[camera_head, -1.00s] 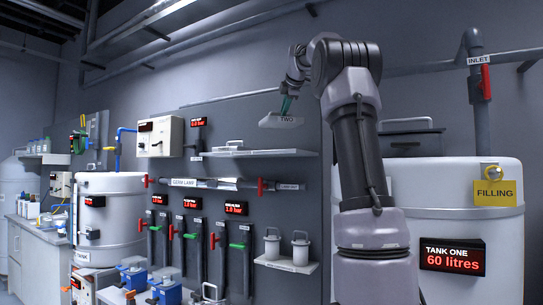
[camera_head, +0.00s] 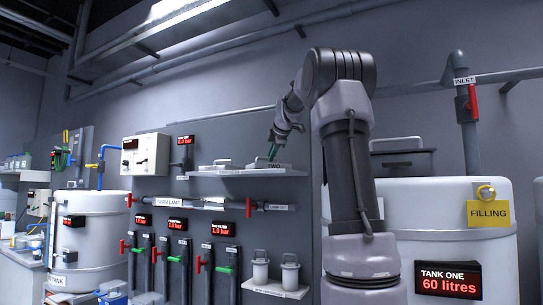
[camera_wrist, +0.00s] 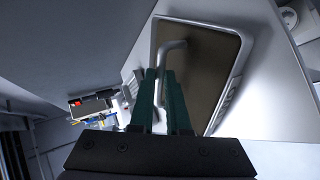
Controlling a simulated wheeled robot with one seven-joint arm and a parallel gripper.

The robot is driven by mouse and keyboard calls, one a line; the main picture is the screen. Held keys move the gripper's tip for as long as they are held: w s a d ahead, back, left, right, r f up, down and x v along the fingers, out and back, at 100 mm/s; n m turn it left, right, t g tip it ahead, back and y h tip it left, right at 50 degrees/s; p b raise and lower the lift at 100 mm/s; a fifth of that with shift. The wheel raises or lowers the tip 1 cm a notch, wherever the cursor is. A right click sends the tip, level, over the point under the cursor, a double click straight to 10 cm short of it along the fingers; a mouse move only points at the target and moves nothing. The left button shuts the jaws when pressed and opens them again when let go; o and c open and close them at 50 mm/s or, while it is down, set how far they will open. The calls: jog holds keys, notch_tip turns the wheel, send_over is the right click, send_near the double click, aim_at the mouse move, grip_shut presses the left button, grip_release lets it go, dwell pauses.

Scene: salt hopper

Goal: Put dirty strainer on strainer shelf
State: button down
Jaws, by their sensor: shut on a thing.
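The dirty strainer, marked TWO (camera_head: 268,165), is at the right part of the upper wall shelf (camera_head: 235,173). It looks level; I cannot tell whether it rests on the shelf or hangs just above it. In the wrist view the strainer (camera_wrist: 208,72) shows a brown face inside a pale frame, with a bent grey handle. My gripper (camera_head: 272,150) is above it, with green fingers pointing down. In the wrist view my gripper (camera_wrist: 160,78) is shut on that handle. Another strainer with a handle (camera_head: 213,166) sits on the shelf's left part.
The germ lamp pipe (camera_head: 205,203) with red valve handles runs below the shelf. Two white canisters (camera_head: 290,272) stand on a lower shelf. A large white tank (camera_head: 450,235) with a FILLING tag and a dark lidded box (camera_head: 404,160) are at the right.

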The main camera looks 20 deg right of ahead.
jog(key=c, duration=0.9)
grip_release()
jog(key=v, duration=1.2)
jog(key=s+a+f+m+g+y, duration=0.1)
jog(key=s+a+f+m, duration=0.5)
jog(key=s+f, duration=0.3)
jog(key=s+a+f+m+g+y, duration=0.1)
jog(key=s+a+f+m, duration=0.5)
jog(key=f, duration=0.5)
jog(key=s+a+f+m+g+y, duration=0.1)
jog(key=s+a+f+m+g, duration=0.1)
jog(key=s+a+f+m, duration=0.4)
jog(key=s+f+m, duration=0.2)
jog(key=s+f, duration=0.2)
jog(key=s, duration=0.2)
jog(key=shift+s+a+f+m, duration=0.25)
jog(key=shift+s+a+m, duration=0.05)
jog(key=shift+s+m, duration=0.1)
